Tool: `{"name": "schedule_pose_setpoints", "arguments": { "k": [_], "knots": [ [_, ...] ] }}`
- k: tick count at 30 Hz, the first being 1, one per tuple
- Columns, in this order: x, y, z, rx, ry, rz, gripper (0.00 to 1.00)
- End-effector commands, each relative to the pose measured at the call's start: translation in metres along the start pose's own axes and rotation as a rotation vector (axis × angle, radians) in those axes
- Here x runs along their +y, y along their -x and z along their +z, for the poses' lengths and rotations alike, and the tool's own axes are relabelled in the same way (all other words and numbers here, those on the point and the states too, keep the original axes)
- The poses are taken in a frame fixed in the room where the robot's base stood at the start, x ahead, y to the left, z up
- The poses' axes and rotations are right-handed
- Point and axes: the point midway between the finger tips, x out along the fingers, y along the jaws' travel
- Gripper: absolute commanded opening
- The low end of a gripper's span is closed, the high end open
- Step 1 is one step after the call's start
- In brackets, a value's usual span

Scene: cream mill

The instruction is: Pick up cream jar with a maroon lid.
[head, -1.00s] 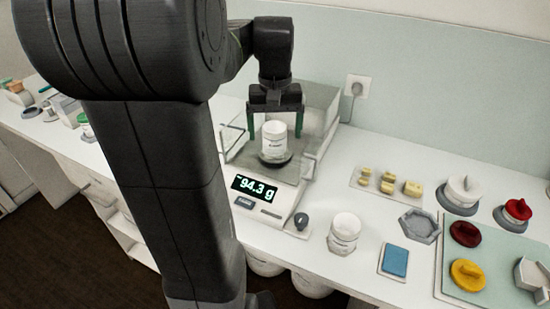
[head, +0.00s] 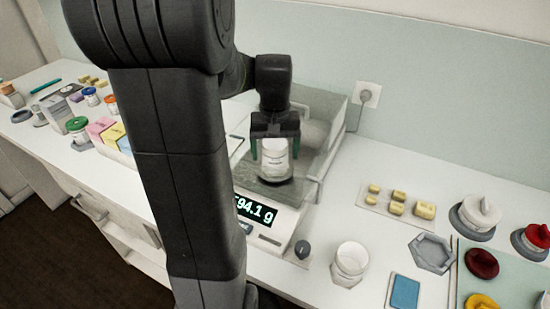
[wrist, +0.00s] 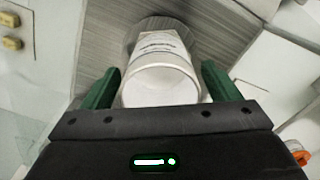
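A white jar (head: 275,161) with a printed label stands upright on the weighing scale (head: 262,222). Its white top shows and no maroon lid is on it. My gripper (head: 274,154) is above the scale with its green fingers on either side of this jar. The wrist view shows the jar (wrist: 160,78) between the open fingers (wrist: 161,85), with narrow gaps beside it. A loose maroon lid (head: 481,264) lies on the pale green mat (head: 506,268) at the right. No jar wearing a maroon lid can be made out.
The scale's display reads about 94.1 g, partly hidden by my arm. Clear shield walls (head: 316,150) stand around the pan. Another white jar (head: 350,262), a grey hexagonal tray (head: 432,254), a blue pad (head: 404,291) and a red-topped item (head: 535,238) are to the right.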

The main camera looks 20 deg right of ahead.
Motion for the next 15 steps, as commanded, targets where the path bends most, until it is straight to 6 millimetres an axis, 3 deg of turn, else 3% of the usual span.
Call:
{"name": "schedule_pose_setpoints", "arguments": {
  "k": [1,6,8,15],
  "knots": [
    [0.0,0.0001,-0.0001,0.0,0.0,0.0,0.72],
    [0.0,0.0003,-0.0001,0.0,0.0,0.0,0.38],
    [0.0,0.0004,-0.0001,0.0,0.0,0.0,0.34],
    [0.0001,0.0041,-0.0004,0.001,0.0,0.0,0.34]
  ]
}}
